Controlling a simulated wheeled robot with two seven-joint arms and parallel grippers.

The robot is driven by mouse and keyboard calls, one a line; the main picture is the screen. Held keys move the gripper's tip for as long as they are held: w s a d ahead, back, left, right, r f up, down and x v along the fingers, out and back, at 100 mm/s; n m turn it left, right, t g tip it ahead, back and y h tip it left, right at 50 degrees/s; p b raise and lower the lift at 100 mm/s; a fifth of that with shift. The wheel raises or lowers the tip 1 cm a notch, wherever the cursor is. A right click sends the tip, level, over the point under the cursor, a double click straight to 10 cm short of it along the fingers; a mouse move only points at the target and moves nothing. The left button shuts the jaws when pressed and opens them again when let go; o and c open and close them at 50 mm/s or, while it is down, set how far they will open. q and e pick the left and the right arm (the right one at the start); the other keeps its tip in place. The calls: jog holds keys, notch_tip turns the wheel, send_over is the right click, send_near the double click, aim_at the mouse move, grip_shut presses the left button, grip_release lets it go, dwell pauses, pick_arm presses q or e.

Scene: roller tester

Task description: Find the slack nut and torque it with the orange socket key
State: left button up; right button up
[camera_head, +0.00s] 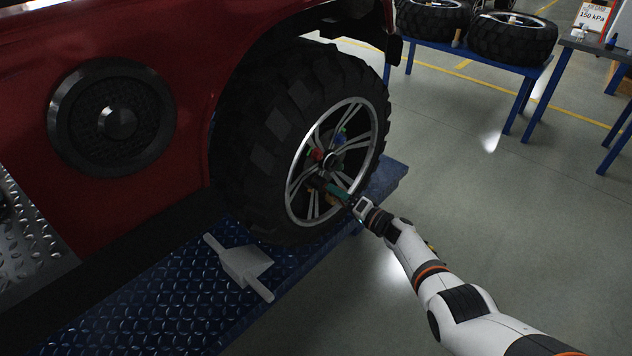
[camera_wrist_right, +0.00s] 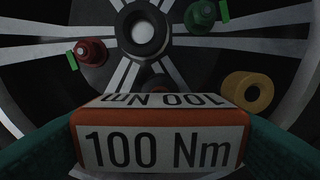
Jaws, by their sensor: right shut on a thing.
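The orange socket key (camera_wrist_right: 160,148), with white labels reading 100 Nm, is held between the two teal fingers of my right gripper (camera_head: 334,189). The gripper is at the lower part of the wheel's rim. The key's far end points at the wheel, just below the hub centre (camera_wrist_right: 149,32); whether it sits on a nut is hidden. A red nut (camera_wrist_right: 90,52) and a green nut (camera_wrist_right: 200,16) each have a green tab beside them. A yellow nut (camera_wrist_right: 248,92) at the right shows no tab. The red nut also shows in the head view (camera_head: 316,155). My left gripper is out of view.
A grey bracket-like part (camera_head: 243,265) lies on the platform.

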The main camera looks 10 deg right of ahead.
jog(key=shift+r+m, duration=0.1)
jog(key=shift+m, duration=0.2)
jog(key=shift+m+p, duration=0.4)
jog(key=shift+m, duration=1.2)
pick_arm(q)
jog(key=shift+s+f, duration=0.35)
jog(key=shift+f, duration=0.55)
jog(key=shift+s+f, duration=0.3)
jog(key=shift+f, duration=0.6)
pick_arm(e)
jog(key=shift+d, duration=0.1)
jog(key=shift+s+p, duration=0.15)
jog(key=shift+p, duration=0.2)
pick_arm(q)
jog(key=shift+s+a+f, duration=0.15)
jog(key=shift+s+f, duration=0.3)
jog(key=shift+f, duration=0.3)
pick_arm(e)
jog(key=shift+d, duration=0.1)
